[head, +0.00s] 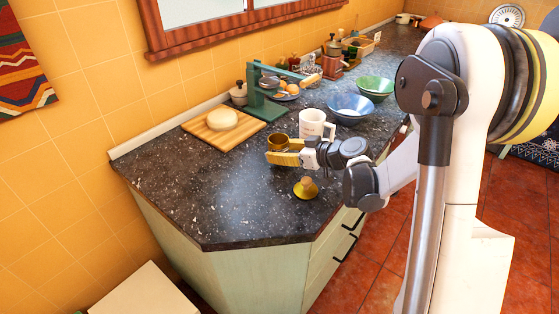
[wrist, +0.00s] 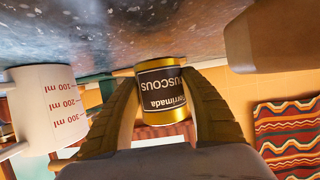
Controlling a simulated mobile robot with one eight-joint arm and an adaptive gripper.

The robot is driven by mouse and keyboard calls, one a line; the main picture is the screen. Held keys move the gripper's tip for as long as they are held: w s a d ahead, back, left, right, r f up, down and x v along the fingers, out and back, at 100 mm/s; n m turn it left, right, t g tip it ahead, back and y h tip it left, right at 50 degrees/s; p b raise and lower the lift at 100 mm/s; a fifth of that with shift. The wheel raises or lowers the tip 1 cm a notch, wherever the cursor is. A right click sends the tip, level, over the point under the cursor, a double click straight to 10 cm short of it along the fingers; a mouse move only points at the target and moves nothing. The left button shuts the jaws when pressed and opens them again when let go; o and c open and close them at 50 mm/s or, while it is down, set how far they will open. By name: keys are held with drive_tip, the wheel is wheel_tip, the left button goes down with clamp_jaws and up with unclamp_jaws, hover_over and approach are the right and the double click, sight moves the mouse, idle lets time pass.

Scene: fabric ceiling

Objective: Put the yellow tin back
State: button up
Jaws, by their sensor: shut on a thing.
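The yellow tin (head: 278,143), gold with a dark label, is at my gripper (head: 284,158) over the dark counter, left of the white measuring mug. In the wrist view the tin (wrist: 163,92) sits between the two ridged fingers of my gripper (wrist: 163,110), which is shut on it. Its label reads "couscous" upside down, as that picture is inverted. The tin's end is close to the counter surface (wrist: 150,30); I cannot tell whether it touches.
The white measuring mug (head: 316,124) stands close behind my gripper. A small yellow-brown round object (head: 305,188) lies in front. A blue bowl (head: 350,108), green bowl (head: 375,88), green stand (head: 262,100) and wooden board (head: 205,133) are farther back. The counter's front left is clear.

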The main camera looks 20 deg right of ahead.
wheel_tip(320, 180, down, 2)
drive_tip(key=shift+w+f, duration=0.1)
drive_tip(key=shift+r, duration=0.2)
drive_tip(key=shift+f+b, duration=0.1)
drive_tip(key=shift+b, duration=0.2)
drive_tip(key=o, duration=1.3)
